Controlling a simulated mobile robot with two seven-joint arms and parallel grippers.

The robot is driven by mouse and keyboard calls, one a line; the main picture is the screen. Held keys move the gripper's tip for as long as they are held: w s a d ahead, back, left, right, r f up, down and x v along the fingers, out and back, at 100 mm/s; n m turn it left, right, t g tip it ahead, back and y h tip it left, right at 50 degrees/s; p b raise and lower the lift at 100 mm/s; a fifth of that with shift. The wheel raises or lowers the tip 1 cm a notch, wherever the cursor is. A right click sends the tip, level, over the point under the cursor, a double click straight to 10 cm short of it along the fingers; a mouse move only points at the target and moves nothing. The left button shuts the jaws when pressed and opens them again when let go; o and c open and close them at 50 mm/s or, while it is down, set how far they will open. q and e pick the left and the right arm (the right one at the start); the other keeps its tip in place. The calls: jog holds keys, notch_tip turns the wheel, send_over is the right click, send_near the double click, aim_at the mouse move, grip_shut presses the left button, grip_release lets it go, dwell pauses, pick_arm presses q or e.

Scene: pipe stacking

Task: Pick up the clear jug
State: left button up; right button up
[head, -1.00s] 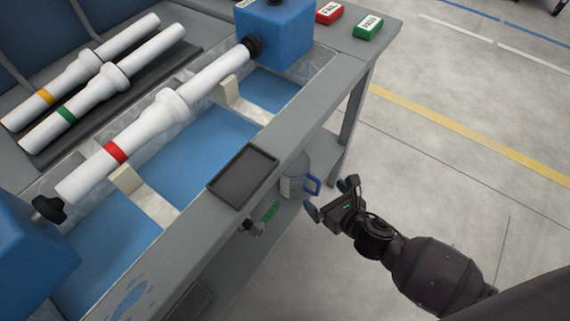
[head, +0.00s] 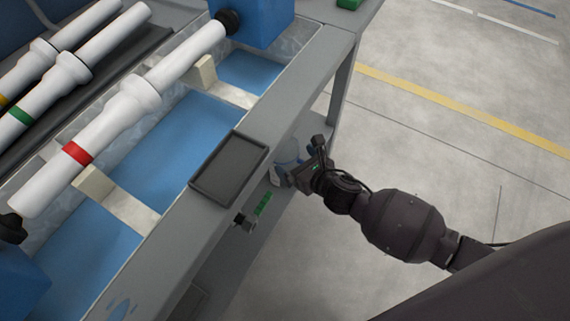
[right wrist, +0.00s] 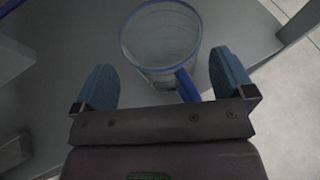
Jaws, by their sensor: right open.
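The clear jug (right wrist: 160,42) with a blue rim and a blue handle (right wrist: 187,86) stands upright on the grey lower shelf. In the right wrist view my right gripper (right wrist: 170,78) is open, with one blue finger pad on each side of the handle; the handle points back toward the palm. The pads do not appear to touch it. In the head view the jug (head: 284,153) is mostly hidden by the bench edge and my right gripper (head: 305,158). My left gripper is not in view.
The grey bench (head: 180,240) overhangs the shelf, with a dark tray (head: 229,169) on its edge. White pipes (head: 110,120) lie on top. The floor (head: 440,130) at right is clear.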

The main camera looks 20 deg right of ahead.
jog(key=shift+b+x, duration=0.35)
jog(key=shift+x, duration=0.75)
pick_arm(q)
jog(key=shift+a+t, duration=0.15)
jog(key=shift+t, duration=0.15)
pick_arm(e)
jog(key=shift+w+a+f, duration=0.1)
jog(key=shift+w+f, duration=0.05)
jog(key=shift+w, duration=0.15)
jog(key=c, duration=0.9)
jog(key=shift+o, duration=0.2)
